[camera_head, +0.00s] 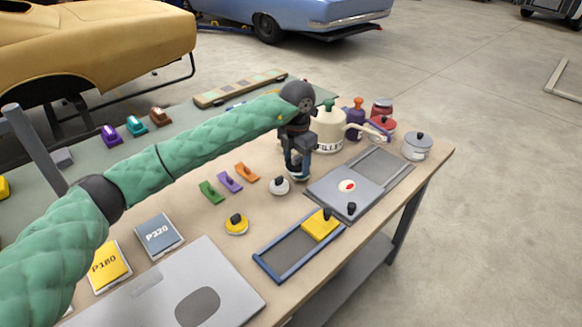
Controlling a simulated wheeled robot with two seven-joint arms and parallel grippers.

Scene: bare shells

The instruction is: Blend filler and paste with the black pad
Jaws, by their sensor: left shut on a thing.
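My left gripper (297,163) is upright over the far middle of the workbench, shut on a small round pad (298,175). The jaws hide most of this pad, and its colour is hard to tell. To its right, a grey mixing plate (328,199) lies on the bench. On the plate is a pale round patch of filler (340,187) with a red spot of paste (348,186) on it, not blended together. A black knob (351,208) stands at the plate's near corner. My right gripper is not in view.
A grey-knobbed pad (280,185) and a yellow pad (236,225) stand left of the plate. A blue-framed tray (286,253) with a yellow block (320,225) is nearer. A filler tin (328,128), coloured pots and a lidded grey pot (417,147) stand behind.

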